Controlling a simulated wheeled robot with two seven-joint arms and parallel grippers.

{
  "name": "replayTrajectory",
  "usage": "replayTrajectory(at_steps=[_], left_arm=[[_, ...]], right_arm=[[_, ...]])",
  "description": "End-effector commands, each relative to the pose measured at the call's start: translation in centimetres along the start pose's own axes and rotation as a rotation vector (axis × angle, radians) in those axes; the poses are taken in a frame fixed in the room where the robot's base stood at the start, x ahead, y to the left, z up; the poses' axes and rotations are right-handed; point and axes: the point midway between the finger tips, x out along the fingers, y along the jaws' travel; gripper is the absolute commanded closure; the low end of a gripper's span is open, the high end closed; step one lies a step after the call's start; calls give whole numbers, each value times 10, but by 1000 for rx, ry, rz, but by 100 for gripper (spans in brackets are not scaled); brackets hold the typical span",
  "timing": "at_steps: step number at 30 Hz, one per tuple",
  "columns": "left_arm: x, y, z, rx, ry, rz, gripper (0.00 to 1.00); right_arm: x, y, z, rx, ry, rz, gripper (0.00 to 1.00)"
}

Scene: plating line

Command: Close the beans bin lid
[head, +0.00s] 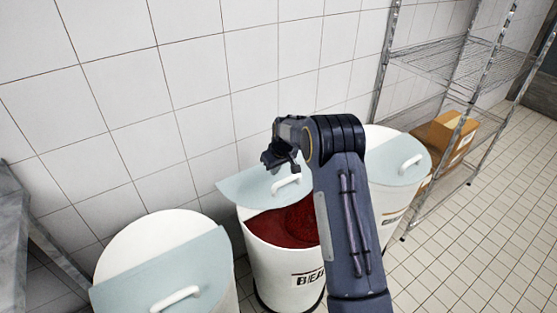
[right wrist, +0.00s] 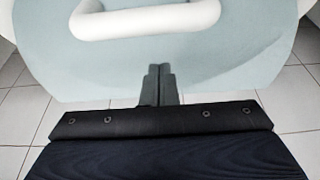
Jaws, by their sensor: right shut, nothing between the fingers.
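The beans bin (head: 275,270) is a white round bin in the middle of the row, its label partly hidden by my right arm. Its pale blue lid (head: 238,187) with a white handle (head: 287,181) sits toward the wall side, leaving the front part open. Dark red beans show inside. My right gripper (head: 269,159) is shut and empty, close above the lid near its handle. In the right wrist view the shut fingertips (right wrist: 160,70) overlap the edge of a pale blue lid (right wrist: 235,65), below its white handle (right wrist: 145,22); I cannot tell whether they touch. My left gripper is out of view.
A white bin with a pale blue front lid part (head: 180,275) stands at left; another lidded bin (head: 395,175) stands at right, behind my arm. A wire shelf (head: 440,60) with a cardboard box (head: 447,130) is beyond. The tiled wall is close behind; floor is free at right.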

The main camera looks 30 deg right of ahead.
Motion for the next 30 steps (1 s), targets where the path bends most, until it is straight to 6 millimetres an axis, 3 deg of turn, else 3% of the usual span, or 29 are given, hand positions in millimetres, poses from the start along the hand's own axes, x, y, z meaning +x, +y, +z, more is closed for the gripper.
replayTrajectory(at_steps=[1, 3, 10, 24, 30], left_arm=[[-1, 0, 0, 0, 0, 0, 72], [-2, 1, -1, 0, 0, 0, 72], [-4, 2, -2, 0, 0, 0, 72], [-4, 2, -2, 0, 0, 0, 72], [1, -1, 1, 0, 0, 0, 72]], right_arm=[[5, 0, 2, 2, -1, 0, 100], [-6, 0, 13, 2, 1, -1, 100], [-15, 0, 32, 1, 1, 0, 100], [-16, 0, 36, 0, 1, 0, 100], [-18, 0, 48, 2, 1, 0, 100]])
